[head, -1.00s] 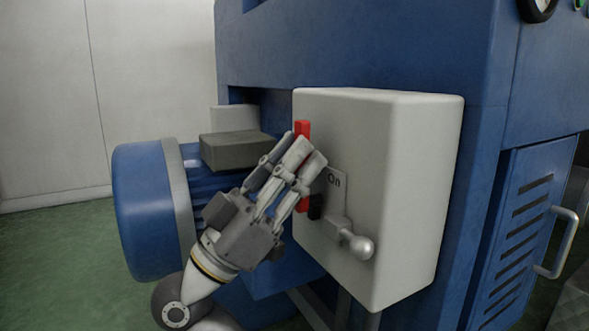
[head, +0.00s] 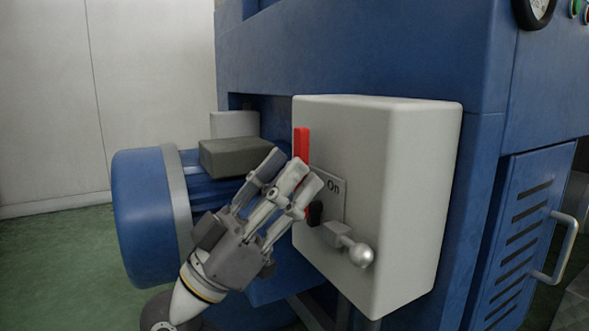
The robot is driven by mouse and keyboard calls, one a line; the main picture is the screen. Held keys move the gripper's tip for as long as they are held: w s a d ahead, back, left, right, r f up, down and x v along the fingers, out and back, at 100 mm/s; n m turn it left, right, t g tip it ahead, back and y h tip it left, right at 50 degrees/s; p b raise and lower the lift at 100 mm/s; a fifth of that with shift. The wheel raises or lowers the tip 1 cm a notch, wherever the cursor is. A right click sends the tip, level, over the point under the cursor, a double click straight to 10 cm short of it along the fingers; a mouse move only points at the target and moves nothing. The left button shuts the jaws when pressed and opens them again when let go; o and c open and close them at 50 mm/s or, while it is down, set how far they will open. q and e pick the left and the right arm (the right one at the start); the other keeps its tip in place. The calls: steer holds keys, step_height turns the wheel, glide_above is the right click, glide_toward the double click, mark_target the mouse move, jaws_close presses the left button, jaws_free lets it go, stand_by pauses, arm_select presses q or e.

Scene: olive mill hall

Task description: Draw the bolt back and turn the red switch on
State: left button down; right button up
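The red switch (head: 302,145) is an upright red bar on the left face of the pale box. My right gripper's fingers (head: 298,168) are in front of its middle and hide part of it; contact cannot be told. The fingertips point up and right, close together; I cannot tell whether they are open or shut on anything. The bolt (head: 340,233), grey with a round ball handle (head: 361,255), sits on the same face, right of and below the fingers. A black part (head: 316,213) shows at its left. My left gripper is out of view.
The pale box (head: 425,200) is fixed to a blue machine (head: 360,50). A plate marked "On" (head: 333,186) is above the bolt. A blue motor (head: 143,215) with a grey block (head: 236,157) stands behind my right gripper. Green floor at lower left is free.

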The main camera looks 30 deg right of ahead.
steer(key=v, duration=1)
